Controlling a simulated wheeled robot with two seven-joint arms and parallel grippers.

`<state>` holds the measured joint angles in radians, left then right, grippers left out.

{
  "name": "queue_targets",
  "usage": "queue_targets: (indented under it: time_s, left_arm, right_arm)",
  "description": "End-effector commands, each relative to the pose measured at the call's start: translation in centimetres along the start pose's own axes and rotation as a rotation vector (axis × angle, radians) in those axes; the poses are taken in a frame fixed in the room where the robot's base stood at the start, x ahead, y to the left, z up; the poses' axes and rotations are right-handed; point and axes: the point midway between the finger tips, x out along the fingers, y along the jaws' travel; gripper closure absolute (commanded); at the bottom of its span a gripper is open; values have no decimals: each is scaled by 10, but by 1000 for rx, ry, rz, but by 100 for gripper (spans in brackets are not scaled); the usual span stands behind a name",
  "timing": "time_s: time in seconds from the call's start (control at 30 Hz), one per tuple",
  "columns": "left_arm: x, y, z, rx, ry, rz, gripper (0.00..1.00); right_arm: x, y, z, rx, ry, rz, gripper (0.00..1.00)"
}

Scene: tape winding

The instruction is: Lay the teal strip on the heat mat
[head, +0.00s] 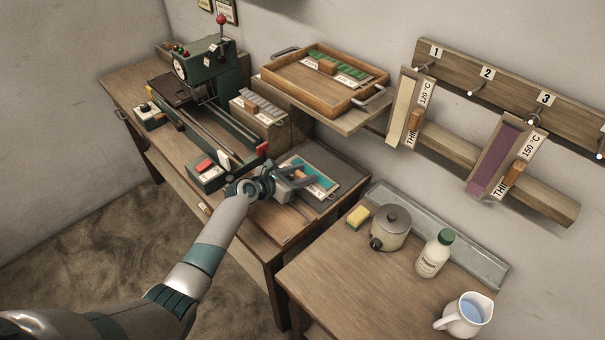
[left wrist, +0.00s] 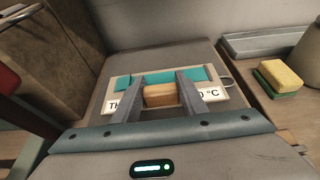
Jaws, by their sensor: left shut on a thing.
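The teal strip (head: 322,172) is fixed along a pale board with a printed label and a wooden handle. It also shows in the left wrist view (left wrist: 210,74), lying crosswise behind the fingers. My left gripper (head: 303,177) is shut on the wooden handle (left wrist: 160,95), with one finger on each side. The grey heat mat (head: 344,163) lies on the bench under the strip's board; its bare far part shows in the left wrist view (left wrist: 160,60). The board is level over the mat; I cannot tell whether it touches. My right gripper is not in view.
A green machine (head: 205,75) stands left of the mat. A raised wooden tray (head: 285,75) is behind it. A yellow sponge (head: 357,216), a pot (head: 391,228), a bottle (head: 434,254) and a jug (head: 463,316) stand on the near right table. Boards hang on the wall rack (head: 520,90).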

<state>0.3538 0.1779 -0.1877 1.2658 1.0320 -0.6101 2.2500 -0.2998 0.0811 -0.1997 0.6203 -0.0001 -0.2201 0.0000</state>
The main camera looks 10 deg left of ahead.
Motion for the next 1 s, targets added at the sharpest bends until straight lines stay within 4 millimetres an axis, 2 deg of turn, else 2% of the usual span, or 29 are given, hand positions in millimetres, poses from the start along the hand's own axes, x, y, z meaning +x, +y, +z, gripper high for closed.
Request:
queue_targets:
  time_s: [0.1, 0.13, 0.2, 0.67, 0.87, 1.0]
  left_arm:
    - [0, 0, 0, 0, -1, 0, 89]
    - [0, 0, 0, 0, -1, 0, 54]
    - [0, 0, 0, 0, -1, 0, 39]
    - [-4, 0, 0, 0, 0, 0, 39]
    - [-21, 0, 0, 1, 0, 1, 39]
    - [-40, 0, -1, 0, 0, 0, 39]
  right_arm:
    - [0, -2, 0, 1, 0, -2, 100]
    - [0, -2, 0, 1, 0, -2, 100]
    - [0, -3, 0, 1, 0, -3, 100]
    - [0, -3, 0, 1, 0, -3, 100]
    - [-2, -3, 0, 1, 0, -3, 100]
    - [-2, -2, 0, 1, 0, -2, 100]
